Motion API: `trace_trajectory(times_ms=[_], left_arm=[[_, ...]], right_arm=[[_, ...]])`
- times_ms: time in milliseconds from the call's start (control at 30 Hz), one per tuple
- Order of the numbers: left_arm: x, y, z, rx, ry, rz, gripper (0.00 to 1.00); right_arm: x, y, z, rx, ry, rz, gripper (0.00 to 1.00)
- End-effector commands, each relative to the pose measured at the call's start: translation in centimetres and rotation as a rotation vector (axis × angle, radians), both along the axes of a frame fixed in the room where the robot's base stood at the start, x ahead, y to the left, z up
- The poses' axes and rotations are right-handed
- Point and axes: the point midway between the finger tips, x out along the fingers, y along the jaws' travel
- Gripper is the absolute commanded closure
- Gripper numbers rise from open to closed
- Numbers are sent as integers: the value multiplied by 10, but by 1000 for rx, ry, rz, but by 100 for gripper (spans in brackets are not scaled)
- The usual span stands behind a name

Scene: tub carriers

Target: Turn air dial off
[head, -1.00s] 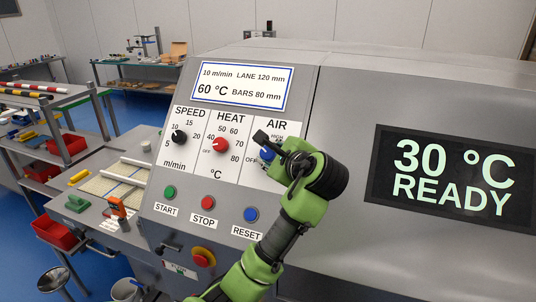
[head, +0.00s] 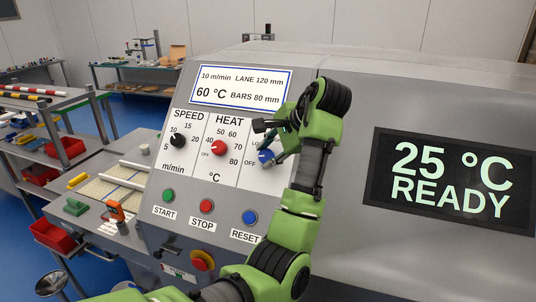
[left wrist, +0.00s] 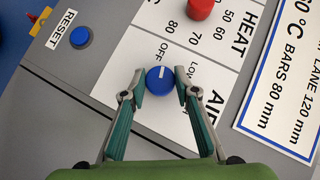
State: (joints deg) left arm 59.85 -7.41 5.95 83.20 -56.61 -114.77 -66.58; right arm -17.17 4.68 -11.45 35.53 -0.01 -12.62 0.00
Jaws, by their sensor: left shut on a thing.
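The blue air dial (head: 266,156) is on the sloped control panel, partly behind my left gripper (head: 268,143). In the left wrist view, the round blue dial (left wrist: 160,83) sits between the two fingertips of my left gripper (left wrist: 158,93), which is shut on it. A short white mark on the dial points toward the OFF label (left wrist: 161,51). The LOW label (left wrist: 181,77) shows beside it. In the head view my gripper covers the AIR heading and the upper part of the scale. My right gripper is not in view.
The black speed knob (head: 179,141) and red heat knob (head: 219,148) are left of the dial. Green start (head: 168,195), red stop (head: 205,206) and blue reset (head: 249,217) buttons sit below. A display (head: 450,180) at right reads 25 °C READY.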

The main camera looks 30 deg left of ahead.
Motion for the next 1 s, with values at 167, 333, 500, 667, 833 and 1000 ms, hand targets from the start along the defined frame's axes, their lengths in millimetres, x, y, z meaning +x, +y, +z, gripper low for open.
trace_trajectory(times_ms=[167, 333, 500, 667, 833, 1000], left_arm=[[0, -1, -4, -54, -3, 42, 93], [0, 0, -4, -75, -6, 62, 93], [-1, 0, -5, -81, -7, 68, 93], [-1, 0, -6, -82, -5, 69, 93], [-1, 0, -6, -82, -4, 69, 56], [-1, 0, -4, -78, -9, 68, 55]], right_arm=[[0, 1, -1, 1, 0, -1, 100], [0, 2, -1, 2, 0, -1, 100], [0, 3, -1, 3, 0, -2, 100], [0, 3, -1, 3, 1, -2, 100], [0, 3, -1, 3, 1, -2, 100], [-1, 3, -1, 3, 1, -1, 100]])
